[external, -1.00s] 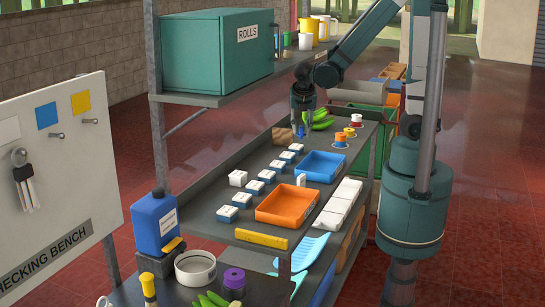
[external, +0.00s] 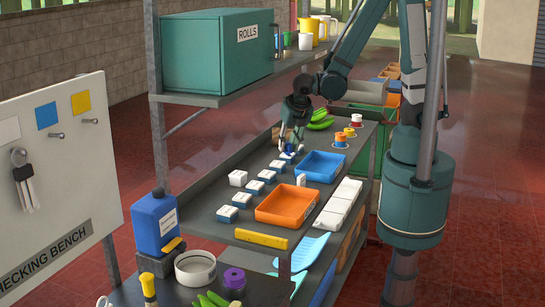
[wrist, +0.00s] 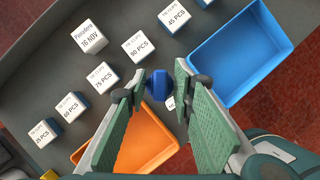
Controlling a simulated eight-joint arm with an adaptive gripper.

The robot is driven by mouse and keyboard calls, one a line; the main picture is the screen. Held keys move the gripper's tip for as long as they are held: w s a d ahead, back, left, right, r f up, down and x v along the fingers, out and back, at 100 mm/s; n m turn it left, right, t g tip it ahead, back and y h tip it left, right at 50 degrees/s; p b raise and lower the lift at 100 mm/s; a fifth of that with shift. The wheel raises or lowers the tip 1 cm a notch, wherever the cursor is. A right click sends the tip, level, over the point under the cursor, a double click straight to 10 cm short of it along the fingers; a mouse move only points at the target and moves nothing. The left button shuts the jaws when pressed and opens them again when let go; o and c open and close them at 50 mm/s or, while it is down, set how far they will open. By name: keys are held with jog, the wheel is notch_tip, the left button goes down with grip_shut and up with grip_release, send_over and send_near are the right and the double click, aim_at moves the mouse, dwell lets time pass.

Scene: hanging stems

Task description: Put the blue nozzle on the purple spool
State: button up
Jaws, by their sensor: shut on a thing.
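The blue nozzle (wrist: 160,85) is between the fingers of my gripper (wrist: 162,92) in the wrist view. The fingers are shut on it and hold it above the workbench. In the external view my gripper (external: 288,148) is over the row of small labelled boxes, left of the blue tray, and the nozzle is small and partly hidden there. The purple spool (external: 234,281) stands at the near end of the bench, far in front of my gripper. It is not in the wrist view.
A blue tray (external: 321,167) and an orange tray (external: 288,204) lie on the bench beside several labelled boxes (external: 245,196). A blue jug (external: 155,225), a white round container (external: 195,267) and green bananas (external: 211,299) are near the purple spool. A shelf with a teal cabinet (external: 220,50) is above left.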

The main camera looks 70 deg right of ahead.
jog(key=w+a+f+n+b, duration=0.1)
jog(key=w+a+b, duration=0.2)
jog(key=a, duration=1.5)
jog(key=w+a+f+n+b, duration=0.1)
jog(key=w+a+b, duration=0.1)
jog(key=a, duration=1.5)
jog(key=s+a+b, duration=0.2)
jog(key=s+a, duration=0.3)
jog(key=a, duration=0.5)
jog(key=s+a+r+n+y+b, duration=0.1)
jog(key=s+a+b, duration=0.2)
jog(key=a, duration=0.8)
jog(key=s+a+b, duration=0.2)
jog(key=s+a, duration=0.5)
jog(key=a, duration=0.4)
jog(key=shift+r+n+t, duration=0.3)
jog(key=shift+n+t, duration=0.1)
jog(key=shift+f, duration=0.1)
send_near(230, 270)
jog(key=shift+w+d+f+b, duration=0.1)
jog(key=shift+w+d+b, duration=0.25)
jog(key=shift+w, duration=0.45)
jog(key=shift+f, duration=0.15)
jog(key=shift+f, duration=1.75)
